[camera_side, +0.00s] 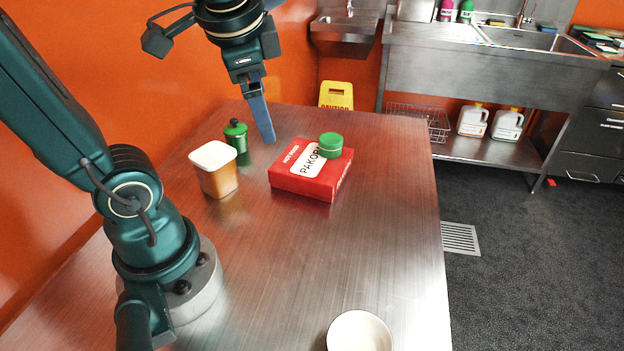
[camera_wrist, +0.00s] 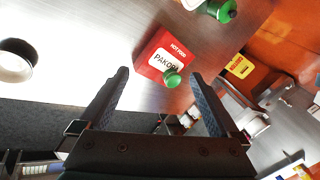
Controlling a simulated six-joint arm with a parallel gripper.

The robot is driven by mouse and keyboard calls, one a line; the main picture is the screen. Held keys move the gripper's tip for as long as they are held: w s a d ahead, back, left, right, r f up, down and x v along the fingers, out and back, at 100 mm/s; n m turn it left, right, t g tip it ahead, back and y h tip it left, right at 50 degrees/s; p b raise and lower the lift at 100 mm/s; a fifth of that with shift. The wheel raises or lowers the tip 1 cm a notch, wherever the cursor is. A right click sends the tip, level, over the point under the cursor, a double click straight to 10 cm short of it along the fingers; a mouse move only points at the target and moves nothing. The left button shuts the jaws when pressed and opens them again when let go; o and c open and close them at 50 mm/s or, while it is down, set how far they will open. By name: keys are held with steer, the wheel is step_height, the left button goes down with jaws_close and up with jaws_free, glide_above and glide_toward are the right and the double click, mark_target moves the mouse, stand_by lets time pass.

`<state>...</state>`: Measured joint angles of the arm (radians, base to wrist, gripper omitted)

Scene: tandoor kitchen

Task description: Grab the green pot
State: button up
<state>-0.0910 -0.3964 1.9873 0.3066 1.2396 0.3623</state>
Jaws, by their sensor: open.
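In the wrist view a green knobbed thing, likely this pot (camera_wrist: 222,10), is cut by the top edge. A smaller green round container (camera_side: 330,145) sits on the red PAKORA box (camera_side: 308,184); it also shows in the wrist view (camera_wrist: 172,78). I cannot tell from its look alone which one is the pot meant. My gripper (camera_side: 267,138) is open and empty, above the table between the dark green pot and the box. In the wrist view my fingers (camera_wrist: 160,76) are spread apart.
The white-lidded tub with orange-brown sides (camera_side: 214,170) stands close in front of the dark green pot. A pale bowl (camera_side: 360,333) is at the table's near edge. An orange wall runs along the left.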

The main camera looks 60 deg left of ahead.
steer(key=w+a+m+g+y, duration=0.3)
steer(key=a+m+g+y, duration=0.15)
steer(key=a, duration=0.85)
steer(key=m+g+y, duration=0.4)
steer(key=m, duration=0.2)
glide_above(242, 131)
step_height(242, 131, down, 18)
steer(key=shift+a+r, duration=0.1)
steer(key=shift+a, duration=0.05)
steer(key=shift+x, duration=2.45)
steer(key=c, duration=1.5)
steer(key=shift+r, duration=0.1)
